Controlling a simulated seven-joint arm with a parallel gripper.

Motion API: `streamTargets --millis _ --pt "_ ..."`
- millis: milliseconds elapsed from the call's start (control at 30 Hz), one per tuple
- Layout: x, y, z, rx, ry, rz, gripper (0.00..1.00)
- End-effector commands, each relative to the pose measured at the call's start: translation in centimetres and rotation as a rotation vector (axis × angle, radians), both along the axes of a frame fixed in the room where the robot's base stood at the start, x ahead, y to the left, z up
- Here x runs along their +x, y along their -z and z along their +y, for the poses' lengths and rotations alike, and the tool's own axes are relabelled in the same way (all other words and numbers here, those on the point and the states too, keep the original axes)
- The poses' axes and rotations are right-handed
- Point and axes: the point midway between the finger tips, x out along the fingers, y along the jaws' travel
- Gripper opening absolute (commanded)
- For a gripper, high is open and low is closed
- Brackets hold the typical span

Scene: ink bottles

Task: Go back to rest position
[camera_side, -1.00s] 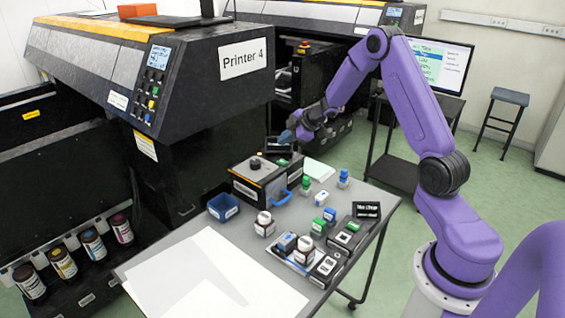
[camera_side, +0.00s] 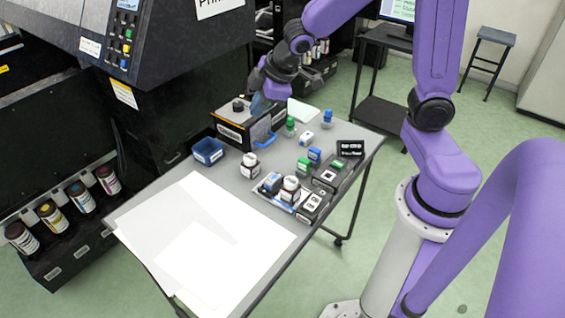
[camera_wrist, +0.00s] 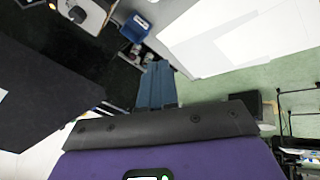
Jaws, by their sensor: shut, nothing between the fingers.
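My gripper (camera_side: 262,104) is in the side view at the far end of the grey table, close to the black box with a blue handle (camera_side: 229,134). Its bluish fingers partly overlap the box in the picture, and I cannot tell whether they touch it. In the wrist view the gripper's blue fingers (camera_wrist: 157,72) are together with nothing held between them. My arm is bent, reaching from its base at the right over the far end of the table.
Small bottles, stamps and black blocks stand on the table's right half, including a white bottle (camera_side: 249,166). A blue bin (camera_side: 208,151) and white sheets (camera_side: 205,235) lie nearer. The printer (camera_side: 180,60) rises at the left. A monitor stand (camera_side: 385,60) is behind.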

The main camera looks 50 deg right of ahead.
Motion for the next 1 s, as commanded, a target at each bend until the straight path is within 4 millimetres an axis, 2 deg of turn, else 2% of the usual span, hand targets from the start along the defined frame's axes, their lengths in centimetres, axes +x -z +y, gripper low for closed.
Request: streamTargets --millis 33,200,400,500,600,700,1000 --pt "-2.4 -0.3 1.0 0.002 -0.015 0.032 0.0" --pt "-10.8 -0.6 2.9 -0.008 -0.054 0.179 0.0" --pt "-20.0 -0.7 2.6 -0.04 -0.12 0.356 0.0" --pt "-23.0 -0.7 2.0 -0.059 -0.148 0.422 0.0" --pt "-24.8 -0.7 1.6 -0.071 -0.165 0.462 0.0" --pt "-25.5 -0.7 1.4 -0.078 -0.172 0.479 0.0" --pt "-25.5 -0.7 1.4 -0.078 -0.171 0.479 0.0"
